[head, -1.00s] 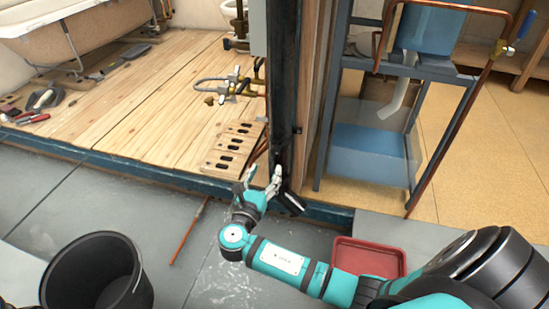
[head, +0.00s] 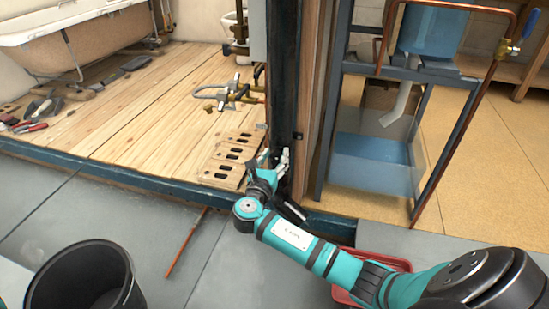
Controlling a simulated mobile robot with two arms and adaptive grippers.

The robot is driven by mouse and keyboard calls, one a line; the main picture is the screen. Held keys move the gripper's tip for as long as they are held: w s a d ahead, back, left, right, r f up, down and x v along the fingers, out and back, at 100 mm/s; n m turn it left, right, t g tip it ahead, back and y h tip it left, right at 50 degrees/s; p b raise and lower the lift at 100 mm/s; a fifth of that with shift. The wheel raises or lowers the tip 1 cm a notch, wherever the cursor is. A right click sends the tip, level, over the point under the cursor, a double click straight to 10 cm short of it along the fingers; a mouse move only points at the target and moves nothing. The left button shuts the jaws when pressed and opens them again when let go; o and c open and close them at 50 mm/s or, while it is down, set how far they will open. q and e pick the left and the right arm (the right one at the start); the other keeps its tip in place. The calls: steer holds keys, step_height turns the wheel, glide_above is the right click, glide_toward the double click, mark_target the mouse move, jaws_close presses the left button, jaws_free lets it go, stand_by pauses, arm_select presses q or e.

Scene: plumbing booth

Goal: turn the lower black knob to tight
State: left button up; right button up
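My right gripper (head: 274,158) reaches to the lower part of the dark upright post (head: 281,80). Its two light fingers appear spread, with a dark gap between them and nothing clearly held. A small black part (head: 297,136) sits on the post just above and right of the fingers. My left gripper is not in view.
A black bucket (head: 125,292) stands at the lower left. A red tray (head: 395,262) lies partly under my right arm. A copper pipe (head: 186,243) lies on the grey floor. A perforated wooden board (head: 222,172) is left of the gripper. A blue water tank (head: 372,163) stands right.

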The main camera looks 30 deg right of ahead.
jaws_close()
